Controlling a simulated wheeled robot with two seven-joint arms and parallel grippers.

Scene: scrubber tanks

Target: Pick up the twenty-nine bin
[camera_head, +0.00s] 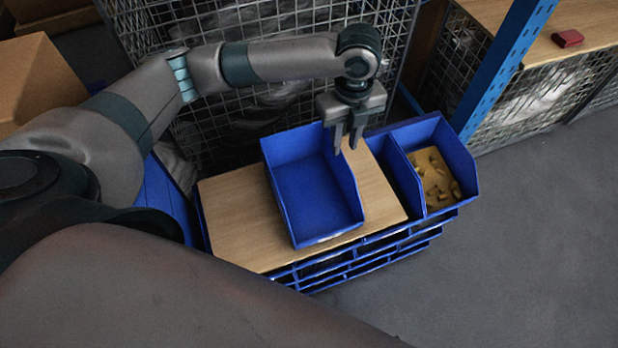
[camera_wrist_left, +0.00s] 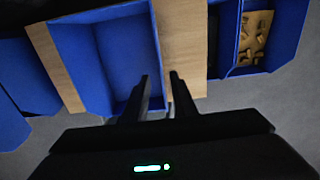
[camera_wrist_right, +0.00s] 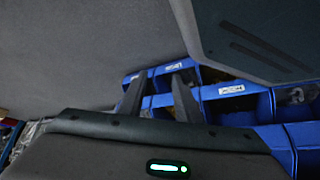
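An empty blue bin (camera_head: 312,195) stands on a wooden board (camera_head: 236,222) on top of a rack. No number on it is readable, so I cannot tell if it is the twenty-nine bin. My left gripper (camera_head: 345,150) points down at the bin's right wall near the back. In the left wrist view its fingers (camera_wrist_left: 158,95) are apart, with the bin's right rim (camera_wrist_left: 156,50) between them. Touch cannot be told. My right gripper shows only in the right wrist view (camera_wrist_right: 156,92), fingers apart and empty, before blue labelled bin fronts (camera_wrist_right: 225,90).
Another blue bin (camera_head: 460,165) holding small tan pieces stands to the right. Wire mesh cages (camera_head: 230,80) stand behind. A blue post (camera_head: 503,70) rises at the right back. A red object (camera_head: 567,38) lies on a far shelf. Grey floor at right is clear.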

